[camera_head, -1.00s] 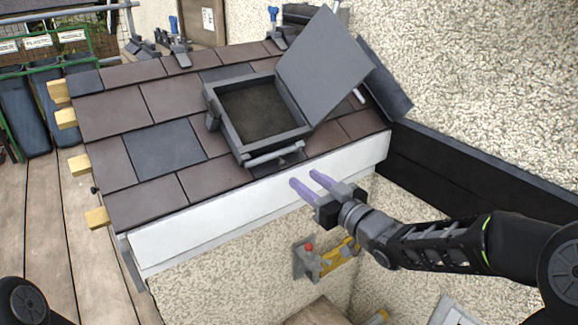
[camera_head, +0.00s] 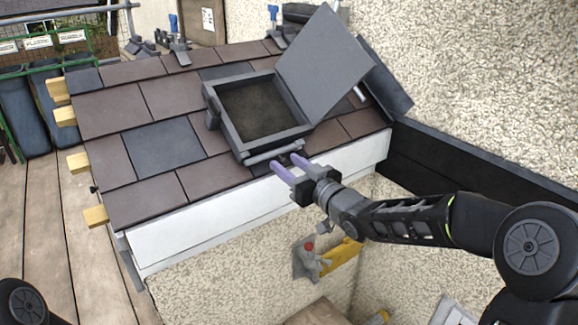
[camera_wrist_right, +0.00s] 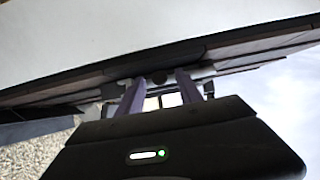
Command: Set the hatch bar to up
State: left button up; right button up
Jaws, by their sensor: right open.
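The roof hatch has a dark grey frame (camera_head: 222,125), and its lid (camera_head: 325,65) stands open, tilted to the right. The hatch bar (camera_head: 272,151) is a light grey bar along the frame's front edge, low against the frame. My right gripper (camera_head: 286,162) is open, its purple fingers pointing at the bar from the front eave. In the right wrist view the open fingers (camera_wrist_right: 158,88) reach toward the roof edge, with a light bar-like piece (camera_wrist_right: 203,74) beyond them. I cannot tell whether they touch the bar. My left gripper is out of view.
Brown and slate-grey tiles (camera_head: 165,150) cover the roof around the hatch. A white fascia (camera_head: 190,228) runs below the eave. A rough stone wall (camera_head: 480,80) rises at right. A red-knobbed fitting (camera_head: 309,247) sits on the wall below the eave.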

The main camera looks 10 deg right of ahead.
jog(key=shift+c, duration=0.4)
grip_shut()
dwell(0.9)
